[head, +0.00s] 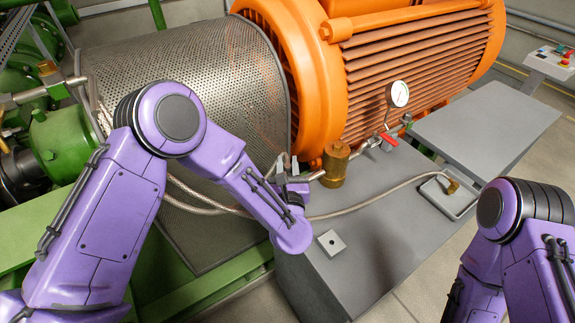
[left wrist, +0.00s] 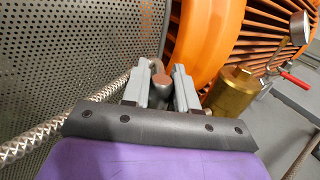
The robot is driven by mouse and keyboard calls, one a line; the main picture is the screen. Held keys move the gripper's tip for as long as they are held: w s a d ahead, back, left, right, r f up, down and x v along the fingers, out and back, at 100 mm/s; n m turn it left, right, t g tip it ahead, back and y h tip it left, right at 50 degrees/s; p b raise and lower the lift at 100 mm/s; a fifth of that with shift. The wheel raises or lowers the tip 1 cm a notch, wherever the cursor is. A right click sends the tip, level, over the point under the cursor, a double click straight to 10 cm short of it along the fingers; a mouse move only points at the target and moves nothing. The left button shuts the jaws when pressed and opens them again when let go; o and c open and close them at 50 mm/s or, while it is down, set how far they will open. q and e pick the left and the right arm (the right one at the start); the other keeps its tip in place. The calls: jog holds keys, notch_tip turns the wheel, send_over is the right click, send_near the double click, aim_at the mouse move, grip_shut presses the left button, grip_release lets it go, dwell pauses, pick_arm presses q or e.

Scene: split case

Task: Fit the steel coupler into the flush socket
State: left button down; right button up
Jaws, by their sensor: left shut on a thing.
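My left gripper (head: 290,172) is shut in front of the orange machine, left of a brass cylinder (head: 336,165). In the left wrist view its two grey fingers (left wrist: 160,88) close on a small round-ended piece (left wrist: 162,80), seemingly the steel coupler, mostly hidden by them. A braided hose (left wrist: 45,130) runs up to behind the fingers. The brass cylinder (left wrist: 234,92) stands just right of them. A short silver stub (head: 316,175) shows at the cylinder's left side; I cannot tell whether it is the flush socket or whether the coupler touches it. My right gripper is out of view.
A gauge (head: 398,94) and red-handled valve (head: 389,139) stand right of the brass cylinder. A tray (head: 432,188) with a brass fitting (head: 452,187) lies on the grey plinth. A small holed block (head: 330,242) sits nearer. A perforated guard (head: 200,75) lies behind my arm.

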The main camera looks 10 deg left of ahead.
pick_arm(q)
jog(key=c, duration=0.8)
grip_release()
jog(key=shift+s+d+f, duration=0.1)
jog(key=shift+s, duration=0.25)
jog(key=b+v, duration=0.3)
jog(key=v, duration=0.7)
